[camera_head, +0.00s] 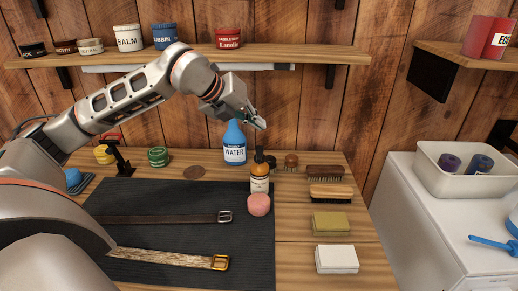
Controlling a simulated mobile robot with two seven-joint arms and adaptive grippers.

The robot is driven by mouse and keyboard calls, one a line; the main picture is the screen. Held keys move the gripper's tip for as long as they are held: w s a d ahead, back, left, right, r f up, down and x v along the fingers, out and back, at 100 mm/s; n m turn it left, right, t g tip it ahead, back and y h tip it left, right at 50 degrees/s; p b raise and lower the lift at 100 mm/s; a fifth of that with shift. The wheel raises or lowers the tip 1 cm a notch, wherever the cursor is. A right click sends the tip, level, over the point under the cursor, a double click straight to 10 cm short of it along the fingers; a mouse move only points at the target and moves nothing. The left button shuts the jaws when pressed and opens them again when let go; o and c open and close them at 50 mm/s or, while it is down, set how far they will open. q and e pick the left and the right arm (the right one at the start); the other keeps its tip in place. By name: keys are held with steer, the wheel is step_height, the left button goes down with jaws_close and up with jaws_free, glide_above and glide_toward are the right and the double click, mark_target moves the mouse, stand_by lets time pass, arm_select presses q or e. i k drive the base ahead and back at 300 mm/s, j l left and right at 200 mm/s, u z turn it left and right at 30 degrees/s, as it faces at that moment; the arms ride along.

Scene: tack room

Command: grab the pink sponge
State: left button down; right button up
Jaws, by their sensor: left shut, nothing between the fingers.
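The pink sponge (259,204) is a small rounded block on the right edge of the dark mat (180,238), right in front of an amber bottle (260,180). My left gripper (260,123) is shut and empty. My right gripper does not show.
Two belts (160,219) lie on the mat. Brushes (330,192), a yellowish block (331,223) and a white block (337,259) lie to the right. A wall shelf (200,57) with tins hangs behind my left arm. A white bin (465,178) stands at right.

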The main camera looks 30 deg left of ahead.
mark_target(258, 203)
steer(key=k+j, duration=0.2)
steer(key=k, duration=0.25)
steer(key=k+j, duration=0.2)
steer(key=k, duration=0.3)
